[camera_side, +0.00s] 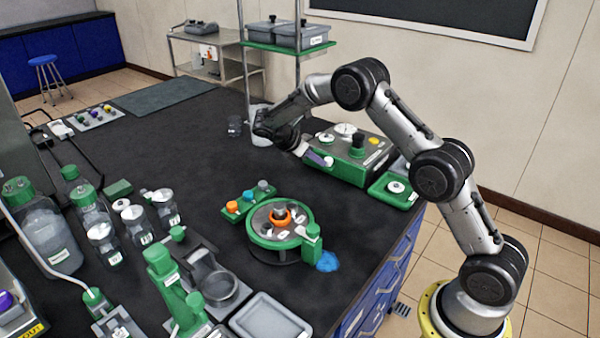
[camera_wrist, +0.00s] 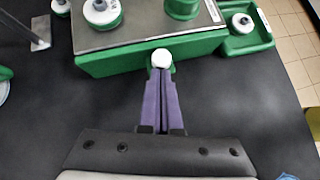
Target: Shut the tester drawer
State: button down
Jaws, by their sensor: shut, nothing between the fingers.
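The tester (camera_side: 372,150) is a green box with a grey metal top, standing at the right side of the bench. It also shows at the top of the wrist view (camera_wrist: 147,28). A green front face (camera_wrist: 110,62) runs along its near side, with a small round white knob (camera_wrist: 161,58) at the middle. I see no clear gap marking a drawer, so I cannot tell how far it stands out. My gripper (camera_wrist: 163,78) is shut and empty, its purple fingers pointing at the knob. The fingertips are at or just short of it; contact is unclear. My gripper (camera_side: 318,159) also shows in the side view.
A green tray (camera_side: 378,190) holding a white-topped piece adjoins the tester on the right. A round green-rimmed device (camera_side: 256,236) and a green rack (camera_side: 236,210) stand nearer. Jars stand at the left. A shelf (camera_side: 268,46) rises behind. The dark bench before the tester is clear.

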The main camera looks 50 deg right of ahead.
jog(key=a, duration=0.2)
jog(key=w+a, duration=0.1)
jog(key=a, duration=0.1)
jog(key=shift+w+a+r, duration=0.1)
jog(key=shift+w+a, duration=0.05)
jog(key=shift+w, duration=0.05)
jog(key=v, duration=0.9)
jog(key=s+r+m+t, duration=0.15)
jog(key=s+r, duration=0.25)
jog(key=r, duration=0.8)
jog(key=s+r+m+t+y, duration=0.25)
jog(key=s+r, duration=0.55)
jog(key=s, duration=0.5)
jog(key=s+a+f+m+t+y, duration=0.1)
jog(key=s+a+m+t+y, duration=0.15)
jog(key=s, duration=0.85)
jog(key=s+a+f+m+t+y, duration=0.2)
jog(key=s+a+f+m+y, duration=0.1)
jog(key=s+a+f+m, duration=0.3)
notch_tip(320, 180, down, 4)
jog(key=shift+s+a+r+m+y, duration=0.2)
jog(key=shift+s+m+y, duration=0.1)
jog(key=shift+s+m, duration=0.65)
